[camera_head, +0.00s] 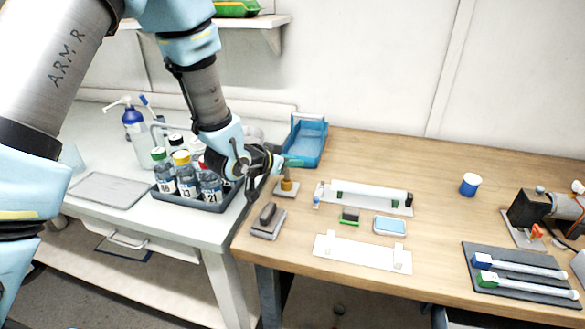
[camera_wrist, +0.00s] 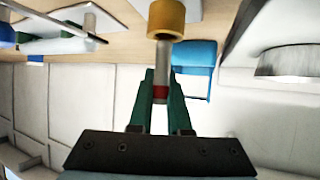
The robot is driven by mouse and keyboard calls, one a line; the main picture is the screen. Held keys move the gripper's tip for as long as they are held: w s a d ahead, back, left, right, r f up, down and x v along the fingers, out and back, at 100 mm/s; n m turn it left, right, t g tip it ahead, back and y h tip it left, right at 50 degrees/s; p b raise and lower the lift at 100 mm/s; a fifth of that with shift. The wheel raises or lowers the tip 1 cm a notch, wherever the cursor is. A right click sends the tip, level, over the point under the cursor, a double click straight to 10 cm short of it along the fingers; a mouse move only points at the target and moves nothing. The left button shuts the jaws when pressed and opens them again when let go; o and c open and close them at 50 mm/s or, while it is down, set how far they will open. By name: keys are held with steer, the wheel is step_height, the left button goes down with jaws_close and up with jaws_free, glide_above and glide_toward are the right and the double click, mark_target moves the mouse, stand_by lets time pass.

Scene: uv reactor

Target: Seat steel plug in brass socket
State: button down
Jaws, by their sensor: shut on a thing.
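The brass socket (camera_head: 287,185) is a short yellow cylinder standing on a pale base plate near the left end of the wooden bench. It also shows at the top of the wrist view (camera_wrist: 167,15). My gripper (camera_head: 287,163) is just above and beside it. In the wrist view its green fingers (camera_wrist: 160,105) are shut on the steel plug (camera_wrist: 162,65), a grey rod with a red band near the fingertips. The plug's far end meets or overlaps the socket's edge in that view. I cannot tell whether it has entered the socket.
A blue bin (camera_head: 305,143) stands close behind my gripper. A grey block on a plate (camera_head: 268,220) lies in front of the socket. White fixtures (camera_head: 362,252) lie to the right. A bottle tray (camera_head: 195,203) is on the left table.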

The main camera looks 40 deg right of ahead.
steer(key=shift+f+p, duration=0.3)
steer(key=shift+f, duration=1.05)
steer(key=shift+f, duration=0.1)
steer(key=shift+f+b, duration=0.15)
steer(key=shift+b, duration=0.15)
steer(key=c, duration=0.9)
jaws_free()
steer(key=shift+o, duration=0.2)
steer(key=shift+r+p, duration=0.3)
steer(key=b+v, duration=0.3)
steer(key=v, duration=0.9)
steer(key=shift+a, duration=0.1)
